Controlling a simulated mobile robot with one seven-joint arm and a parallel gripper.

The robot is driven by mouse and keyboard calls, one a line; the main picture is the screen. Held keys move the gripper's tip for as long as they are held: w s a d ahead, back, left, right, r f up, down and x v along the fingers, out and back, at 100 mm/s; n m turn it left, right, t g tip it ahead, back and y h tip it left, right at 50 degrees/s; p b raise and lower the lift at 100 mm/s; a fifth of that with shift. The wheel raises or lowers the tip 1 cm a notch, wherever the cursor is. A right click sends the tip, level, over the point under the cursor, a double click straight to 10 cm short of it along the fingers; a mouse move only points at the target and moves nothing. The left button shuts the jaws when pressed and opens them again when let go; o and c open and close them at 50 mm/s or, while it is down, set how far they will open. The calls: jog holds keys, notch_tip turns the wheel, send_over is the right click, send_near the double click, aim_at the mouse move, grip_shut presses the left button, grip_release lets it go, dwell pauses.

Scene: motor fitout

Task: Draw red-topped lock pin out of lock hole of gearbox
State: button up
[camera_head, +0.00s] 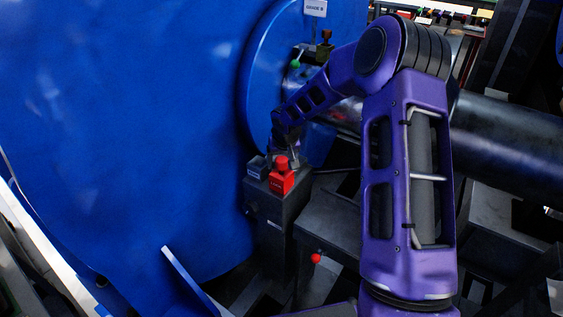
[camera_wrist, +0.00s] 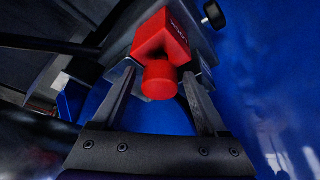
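A red round knob (camera_wrist: 160,82) sits on a red labelled block (camera_wrist: 164,38) in the wrist view. In the head view the knob (camera_head: 281,162) and block (camera_head: 282,182) are on top of a dark grey box (camera_head: 272,222). The knob looks like the top of the lock pin; any shaft below it is hidden. My gripper (camera_wrist: 159,72) is open, with one finger on each side of the knob and visible gaps between. In the head view my gripper (camera_head: 287,152) is just above the box, partly hidden by my wrist. I cannot tell which part is the gearbox.
A large blue curved housing (camera_head: 120,120) stands close on the left. A grey block (camera_head: 257,167) sits beside the red one. Another red ball knob (camera_head: 316,258) is lower down, and a green knob (camera_head: 295,63) is above. A dark shaft (camera_head: 505,140) runs right. A black knob (camera_wrist: 213,14) shows.

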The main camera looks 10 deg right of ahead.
grip_shut()
jog(key=shift+r+p, duration=2.1)
jog(key=shift+r, duration=1.05)
